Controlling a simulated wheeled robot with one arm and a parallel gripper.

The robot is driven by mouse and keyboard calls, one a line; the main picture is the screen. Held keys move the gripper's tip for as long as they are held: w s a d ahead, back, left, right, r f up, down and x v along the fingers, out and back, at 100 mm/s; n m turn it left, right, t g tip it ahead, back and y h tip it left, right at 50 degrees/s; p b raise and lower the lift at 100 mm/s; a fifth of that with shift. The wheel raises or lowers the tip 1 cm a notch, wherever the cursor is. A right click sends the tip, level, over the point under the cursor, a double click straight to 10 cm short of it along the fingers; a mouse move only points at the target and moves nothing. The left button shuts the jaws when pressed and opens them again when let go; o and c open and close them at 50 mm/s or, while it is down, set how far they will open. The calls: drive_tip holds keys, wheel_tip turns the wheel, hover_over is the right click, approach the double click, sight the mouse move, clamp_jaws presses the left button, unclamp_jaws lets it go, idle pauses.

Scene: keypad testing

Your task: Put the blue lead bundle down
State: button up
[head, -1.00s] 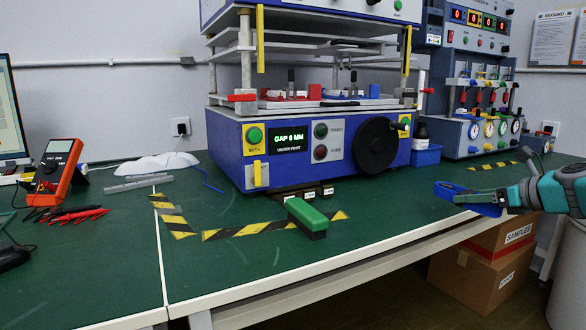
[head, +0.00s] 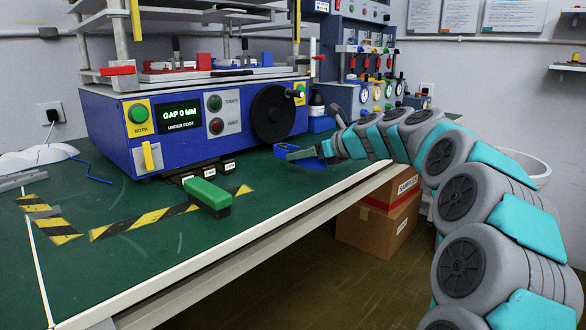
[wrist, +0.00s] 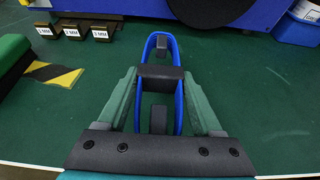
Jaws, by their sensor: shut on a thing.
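The blue lead bundle (wrist: 178,50) is a long blue loop with a dark band around its middle. My gripper (wrist: 159,85) is shut on it, with a green finger on each side in the wrist view. The loop points away from me, toward the blue machine. In the head view the bundle (head: 312,163) shows small and partly hidden by my gripper (head: 300,153), over the right part of the green bench. I cannot tell whether the bundle touches the bench.
The blue test machine (head: 170,150) stands behind, reading GAP 0 MM. A green-topped block (head: 208,193) lies by yellow-black tape (head: 130,226). Small labelled blocks (wrist: 72,32) sit at the machine's foot. A blue bin (wrist: 298,28) is at right. Bench around the bundle is clear.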

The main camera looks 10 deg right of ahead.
sight(322, 161)
drive_tip(key=shift+w+a+f, duration=0.1)
drive_tip(key=shift+w+a, duration=0.1)
drive_tip(key=shift+a, duration=0.7)
drive_tip(key=shift+w+a+f+b, duration=0.1)
drive_tip(key=shift+a+f+b, duration=0.15)
drive_tip(key=shift+f, duration=0.65)
drive_tip(key=shift+w+a+f+b, duration=0.1)
drive_tip(key=shift+f+b, duration=0.15)
drive_tip(key=shift+f, duration=0.6)
drive_tip(key=shift+f, duration=0.1)
drive_tip(key=o, duration=1.4)
drive_tip(key=shift+o, duration=0.2)
drive_tip(key=p+v, duration=0.1)
drive_tip(key=v, duration=1.1)
drive_tip(key=shift+s, duration=0.1)
drive_tip(key=shift+d, duration=0.1)
